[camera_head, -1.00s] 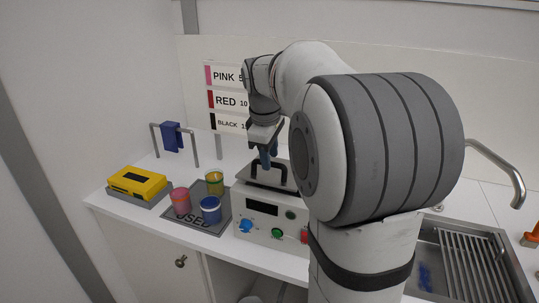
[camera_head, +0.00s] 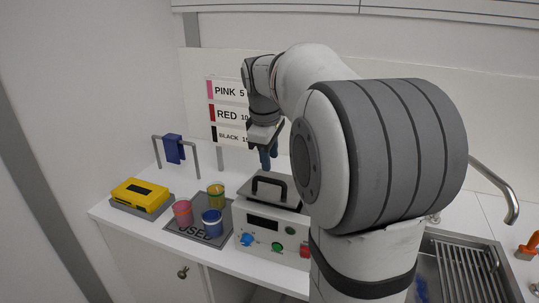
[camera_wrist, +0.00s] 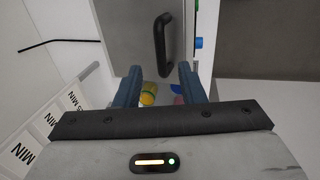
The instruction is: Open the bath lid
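The bath (camera_head: 265,238) is a white box with a display and coloured buttons on its front. Its grey lid (camera_head: 287,200) lies on top and looks shut. A black arched handle (camera_head: 270,181) stands on the lid. In the wrist view the handle (camera_wrist: 161,45) and the grey lid (camera_wrist: 125,30) lie beyond the fingertips. My gripper (camera_head: 268,160) is just above and behind the handle, apart from it. In the wrist view my gripper (camera_wrist: 160,80) shows two blue fingers spread with nothing between them. My arm hides the bath's right side.
Yellow (camera_head: 216,195), pink (camera_head: 182,212) and blue (camera_head: 212,223) jars stand on a grey mat (camera_head: 187,233) left of the bath. A yellow device (camera_head: 140,194) and a rack with a blue piece (camera_head: 173,149) are further left. A sink (camera_head: 465,265) is at right.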

